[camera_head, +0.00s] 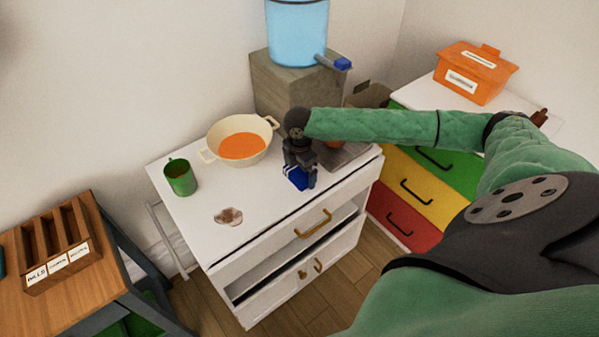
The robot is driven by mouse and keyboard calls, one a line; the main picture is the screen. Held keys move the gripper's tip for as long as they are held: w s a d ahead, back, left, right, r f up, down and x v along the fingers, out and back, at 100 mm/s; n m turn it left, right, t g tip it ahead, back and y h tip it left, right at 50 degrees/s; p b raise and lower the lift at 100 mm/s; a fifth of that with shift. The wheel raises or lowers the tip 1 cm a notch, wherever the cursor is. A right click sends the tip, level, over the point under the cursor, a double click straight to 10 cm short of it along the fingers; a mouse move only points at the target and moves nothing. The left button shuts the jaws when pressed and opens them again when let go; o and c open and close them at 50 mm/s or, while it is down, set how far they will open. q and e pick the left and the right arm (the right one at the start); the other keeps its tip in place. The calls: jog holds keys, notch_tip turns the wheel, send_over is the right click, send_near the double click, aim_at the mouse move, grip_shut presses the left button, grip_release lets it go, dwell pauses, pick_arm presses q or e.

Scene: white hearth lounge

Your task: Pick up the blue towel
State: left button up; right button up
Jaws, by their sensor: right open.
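The blue towel (294,178) lies on the white cabinet top (201,236), near its front right part. It shows as a small blue patch with a pale edge, partly hidden by my gripper. My right gripper (301,181) points down at the towel, its fingers over or beside it. The gripper is open; I cannot tell whether the fingers touch the towel. My left gripper is not in view.
A cream pot (211,142) with orange contents, a green mug (181,178) and a brown stain (228,216) are on the cabinet top. A blue water dispenser (297,35) stands behind. A wooden organizer (47,249) is at left, an orange box (478,72) at right.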

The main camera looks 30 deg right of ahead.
jog(key=shift+f, duration=0.25)
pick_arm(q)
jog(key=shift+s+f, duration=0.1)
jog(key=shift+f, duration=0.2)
pick_arm(e)
jog(key=c, duration=0.7)
jog(key=shift+r, duration=0.1)
